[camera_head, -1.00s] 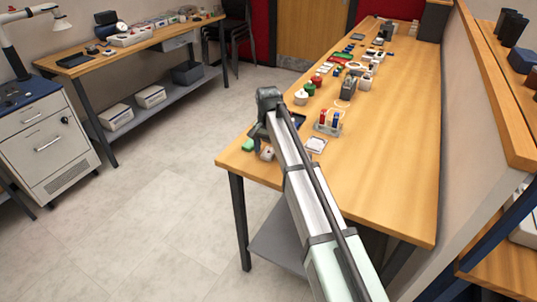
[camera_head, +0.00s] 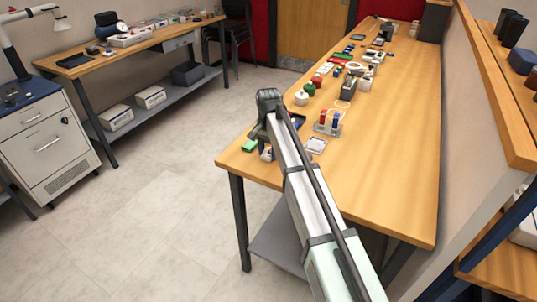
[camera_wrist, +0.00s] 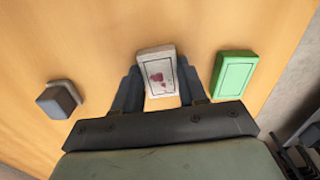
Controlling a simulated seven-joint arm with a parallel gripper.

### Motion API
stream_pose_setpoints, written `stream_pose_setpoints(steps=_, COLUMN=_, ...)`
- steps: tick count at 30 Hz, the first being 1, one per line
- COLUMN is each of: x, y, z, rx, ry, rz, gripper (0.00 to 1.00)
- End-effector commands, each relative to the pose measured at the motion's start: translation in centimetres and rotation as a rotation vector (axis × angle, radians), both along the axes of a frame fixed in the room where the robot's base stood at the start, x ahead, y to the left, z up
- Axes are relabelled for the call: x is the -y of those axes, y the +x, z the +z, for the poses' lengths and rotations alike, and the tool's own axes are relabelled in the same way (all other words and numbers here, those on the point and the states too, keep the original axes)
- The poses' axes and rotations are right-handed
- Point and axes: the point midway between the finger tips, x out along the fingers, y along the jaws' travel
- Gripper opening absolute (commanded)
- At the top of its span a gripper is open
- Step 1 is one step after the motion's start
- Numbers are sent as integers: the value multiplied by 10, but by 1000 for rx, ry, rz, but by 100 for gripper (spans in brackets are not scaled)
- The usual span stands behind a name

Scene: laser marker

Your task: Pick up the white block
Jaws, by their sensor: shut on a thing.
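The white block (camera_wrist: 160,75) has a thin dark outline and red marks on its top face. It sits between the two fingers of my gripper (camera_wrist: 161,82) in the wrist view, and the gripper is shut on it. In the head view, the white block (camera_head: 266,155) shows only in part below my gripper (camera_head: 262,138), near the table's front left corner. My arm hides the rest. I cannot tell whether the block touches the table.
A green block (camera_wrist: 234,74) lies close on the right in the wrist view, and a grey block (camera_wrist: 58,100) on the left. A rack with red and blue items (camera_head: 328,123) and several small parts stand farther along the wooden table (camera_head: 395,150). Its right side is clear.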

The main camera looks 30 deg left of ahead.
Motion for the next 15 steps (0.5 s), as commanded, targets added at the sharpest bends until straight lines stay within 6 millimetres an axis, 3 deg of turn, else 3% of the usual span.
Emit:
stream_pose_setpoints(steps=8, x=0, y=0, z=11, rx=1, ry=1, rz=0, gripper=12)
stream_pose_setpoints(steps=15, x=-1, y=1, z=50, rx=1, ry=1, rz=0, gripper=12)
